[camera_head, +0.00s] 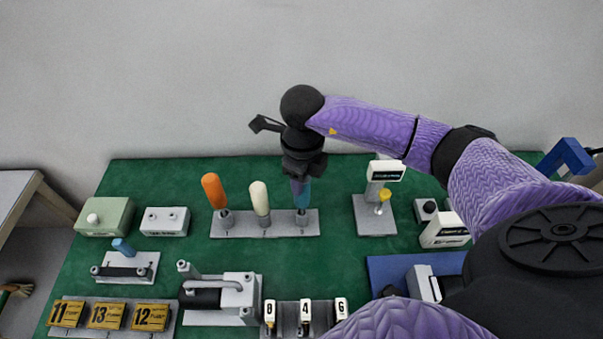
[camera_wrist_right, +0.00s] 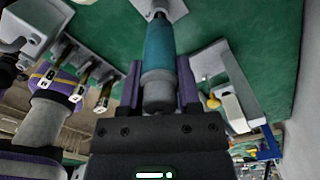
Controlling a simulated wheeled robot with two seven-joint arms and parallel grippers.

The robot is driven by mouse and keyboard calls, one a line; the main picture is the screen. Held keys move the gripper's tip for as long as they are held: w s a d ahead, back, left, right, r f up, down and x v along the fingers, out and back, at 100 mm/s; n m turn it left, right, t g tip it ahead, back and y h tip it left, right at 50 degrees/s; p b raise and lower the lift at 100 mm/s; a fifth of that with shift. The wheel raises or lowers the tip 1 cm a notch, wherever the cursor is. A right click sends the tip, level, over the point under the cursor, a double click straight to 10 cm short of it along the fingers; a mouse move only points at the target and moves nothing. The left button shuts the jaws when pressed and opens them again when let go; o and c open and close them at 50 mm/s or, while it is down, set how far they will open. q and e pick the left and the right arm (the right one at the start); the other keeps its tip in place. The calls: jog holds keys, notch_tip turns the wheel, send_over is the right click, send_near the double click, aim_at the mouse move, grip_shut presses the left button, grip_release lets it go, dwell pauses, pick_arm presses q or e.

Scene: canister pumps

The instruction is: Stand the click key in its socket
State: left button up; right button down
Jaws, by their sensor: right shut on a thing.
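The teal-handled key (camera_head: 304,194), which looks like the click key, is upright at the right end of a grey rack (camera_head: 282,230). In the right wrist view the teal handle (camera_wrist_right: 160,45) has a grey upper end between the purple fingers. My right gripper (camera_head: 300,178) is above the rack, pointing down and shut on the key; its fingers also show in the wrist view (camera_wrist_right: 159,88). The key's lower end meets the grey socket (camera_head: 302,217); how deep it sits cannot be told. My left gripper is not in view.
An orange handle (camera_head: 213,190) and a cream handle (camera_head: 259,197) stand in the same rack to the left. A grey stand with a display (camera_head: 385,172) is close on the right. Clamps, boxes and numbered blocks (camera_head: 107,315) fill the green mat's front and left (camera_head: 138,177).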

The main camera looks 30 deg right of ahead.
jog(key=shift+f, duration=0.45)
dwell(0.6)
jog(key=shift+c, duration=1.1)
grip_release()
jog(key=shift+r, duration=0.1)
notch_tip(320, 180, up, 10)
jog(key=shift+f+p, duration=0.1)
jog(key=shift+p, duration=0.6)
